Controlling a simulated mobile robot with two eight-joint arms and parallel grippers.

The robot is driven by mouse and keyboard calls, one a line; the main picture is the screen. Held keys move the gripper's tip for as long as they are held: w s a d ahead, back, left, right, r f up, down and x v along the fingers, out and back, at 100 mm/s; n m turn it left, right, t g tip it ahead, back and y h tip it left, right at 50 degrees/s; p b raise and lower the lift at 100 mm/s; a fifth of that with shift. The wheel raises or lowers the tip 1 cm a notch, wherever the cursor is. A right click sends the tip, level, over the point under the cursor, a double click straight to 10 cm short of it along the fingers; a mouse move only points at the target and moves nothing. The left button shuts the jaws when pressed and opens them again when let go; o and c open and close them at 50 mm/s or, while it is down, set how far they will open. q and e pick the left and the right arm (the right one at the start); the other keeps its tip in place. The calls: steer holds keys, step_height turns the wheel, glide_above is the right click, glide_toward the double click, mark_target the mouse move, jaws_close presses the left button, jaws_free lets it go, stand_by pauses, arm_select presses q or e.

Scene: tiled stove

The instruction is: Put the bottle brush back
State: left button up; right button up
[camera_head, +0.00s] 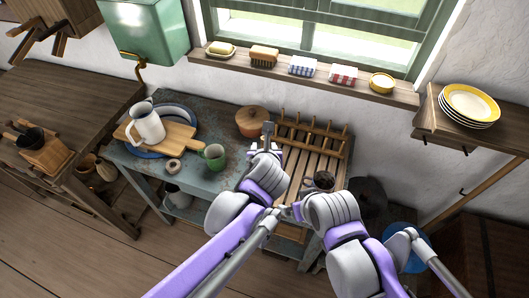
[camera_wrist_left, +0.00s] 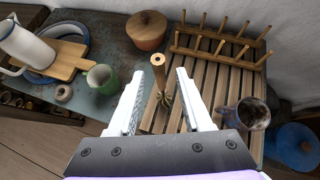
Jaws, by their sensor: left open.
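The bottle brush (camera_wrist_left: 158,70) has a wooden handle with a darker head lower down. In the left wrist view it shows between the fingers of my left gripper (camera_wrist_left: 160,102), over the left edge of the slatted wooden drying rack (camera_wrist_left: 202,72). My left gripper is open, with a finger on either side of the brush; I cannot tell whether they touch it. In the head view this gripper (camera_head: 268,132) is at the rack (camera_head: 338,148)'s left side, and I cannot make out the brush there. My right gripper (camera_head: 284,212) is low in front of the rack, its jaws unclear.
A mug (camera_head: 323,181) stands on the rack's right front. A green cup (camera_head: 214,156), lidded pot (camera_head: 251,121), and white jug (camera_head: 147,123) on a wooden board (camera_head: 178,138) are to the left. A window sill (camera_head: 225,61) with sponges and cloths is behind.

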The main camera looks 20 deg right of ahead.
arm_select(q)
steer(key=v, duration=1.1)
steer(key=shift+a, duration=0.1)
steer(key=s+a+f+m+g+y, duration=0.1)
steer(key=a+f+m, duration=0.3)
steer(key=a+m, duration=0.5)
steer(key=s+a+f+m+g, duration=0.1)
steer(key=s+a+f+m, duration=0.2)
steer(key=a+m, duration=0.6)
steer(key=s+a+f+m+g+y, duration=0.1)
steer(key=s+a+f+m+g, duration=0.1)
steer(key=a+m, duration=0.8)
step_height(320, 180, down, 3)
steer(key=s+m, duration=0.1)
steer(key=m, duration=0.4)
steer(key=shift+s+r+y, duration=0.15)
steer(key=shift+s+y, duration=0.15)
